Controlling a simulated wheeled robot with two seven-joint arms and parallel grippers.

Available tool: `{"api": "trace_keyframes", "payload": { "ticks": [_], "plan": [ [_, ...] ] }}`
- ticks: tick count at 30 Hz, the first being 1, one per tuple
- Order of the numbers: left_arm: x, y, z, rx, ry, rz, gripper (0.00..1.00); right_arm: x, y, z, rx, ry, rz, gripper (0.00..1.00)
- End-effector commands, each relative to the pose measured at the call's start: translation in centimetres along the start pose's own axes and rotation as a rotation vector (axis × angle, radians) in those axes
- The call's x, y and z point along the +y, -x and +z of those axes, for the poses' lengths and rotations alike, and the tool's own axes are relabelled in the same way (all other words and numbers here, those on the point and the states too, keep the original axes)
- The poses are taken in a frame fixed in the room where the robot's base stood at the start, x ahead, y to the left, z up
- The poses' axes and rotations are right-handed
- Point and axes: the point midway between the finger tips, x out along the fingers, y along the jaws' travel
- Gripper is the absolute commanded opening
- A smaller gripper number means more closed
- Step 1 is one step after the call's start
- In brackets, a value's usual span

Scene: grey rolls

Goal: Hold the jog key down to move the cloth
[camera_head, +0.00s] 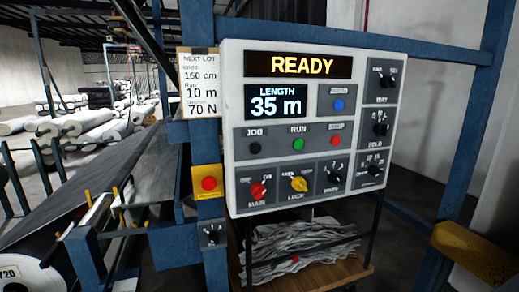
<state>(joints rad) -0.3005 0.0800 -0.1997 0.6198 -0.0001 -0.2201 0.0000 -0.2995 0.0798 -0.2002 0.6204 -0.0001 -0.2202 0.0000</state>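The jog key is a small black button (254,148) under the label JOG on the white control panel (232,112). Nothing touches it. The panel's top display (297,65) reads READY, and the length display (277,102) reads 35 m. A green button (298,144) sits under RUN and a red one (335,140) under STOP. A dark grey sheet (110,170), apparently the cloth, slopes along the machine at the left. Neither of my grippers is in view.
A red button on a yellow plate (208,184) is left of the panel. A NEXT LOT card (201,85) hangs there. Crumpled grey material (300,250) lies on a trolley below. Blue posts frame the panel. A yellow part (475,252) is at lower right. Pale rolls (85,125) are stacked behind.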

Motion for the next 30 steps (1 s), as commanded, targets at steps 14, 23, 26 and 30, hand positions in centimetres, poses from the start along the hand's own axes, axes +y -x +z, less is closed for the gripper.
{"api": "trace_keyframes", "payload": {
  "ticks": [14,23,26,30],
  "plan": [
    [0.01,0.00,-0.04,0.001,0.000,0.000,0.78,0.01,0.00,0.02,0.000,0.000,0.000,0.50],
    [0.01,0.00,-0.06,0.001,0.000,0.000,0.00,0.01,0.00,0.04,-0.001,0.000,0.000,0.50],
    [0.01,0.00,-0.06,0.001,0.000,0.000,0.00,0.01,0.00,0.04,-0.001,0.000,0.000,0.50],
    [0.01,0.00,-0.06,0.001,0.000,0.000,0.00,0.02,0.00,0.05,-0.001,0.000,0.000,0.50]
  ]
}}
